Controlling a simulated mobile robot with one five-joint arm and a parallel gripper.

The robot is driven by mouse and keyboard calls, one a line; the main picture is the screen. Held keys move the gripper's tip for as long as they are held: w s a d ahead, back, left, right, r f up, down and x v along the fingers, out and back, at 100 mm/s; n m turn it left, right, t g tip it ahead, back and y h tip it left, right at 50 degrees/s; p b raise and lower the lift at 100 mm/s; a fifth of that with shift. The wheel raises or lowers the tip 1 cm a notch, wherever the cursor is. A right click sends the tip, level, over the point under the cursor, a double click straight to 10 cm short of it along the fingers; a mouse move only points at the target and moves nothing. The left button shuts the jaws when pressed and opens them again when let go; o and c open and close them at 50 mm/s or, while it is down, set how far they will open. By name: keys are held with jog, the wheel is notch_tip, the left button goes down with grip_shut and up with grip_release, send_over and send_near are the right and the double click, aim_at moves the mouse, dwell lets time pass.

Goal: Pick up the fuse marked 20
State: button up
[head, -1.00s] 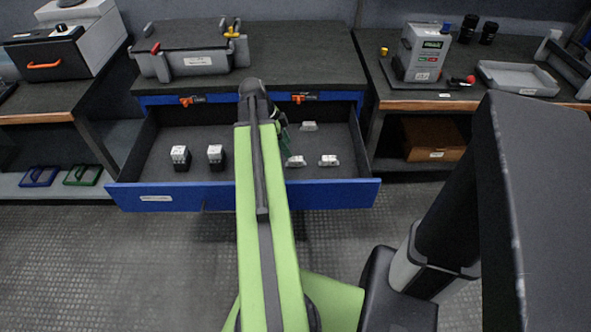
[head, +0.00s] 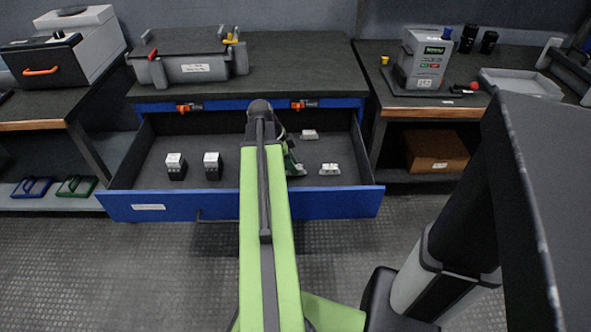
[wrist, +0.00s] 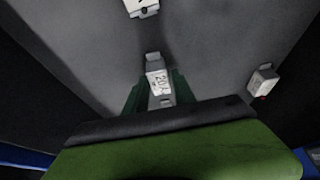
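The fuse marked 20 (wrist: 158,82) is a small pale block with dark lettering. In the wrist view it lies on the drawer floor between the two green fingers of my gripper (wrist: 158,92). One finger is on each side of it, and I cannot make out firm contact. In the head view my gripper (head: 293,165) is low inside the open blue drawer (head: 230,206), and my arm and fingers mostly hide this fuse. Two similar pale fuses lie nearby, one farther back (head: 310,134) and one to the right (head: 330,169).
Two black blocks with white tops stand in the drawer's left part, one farther left (head: 176,167) and one nearer my arm (head: 213,166). The drawer's front wall and sides surround my gripper. A grey device (head: 190,62) stands on the bench above.

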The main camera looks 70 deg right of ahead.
grip_shut()
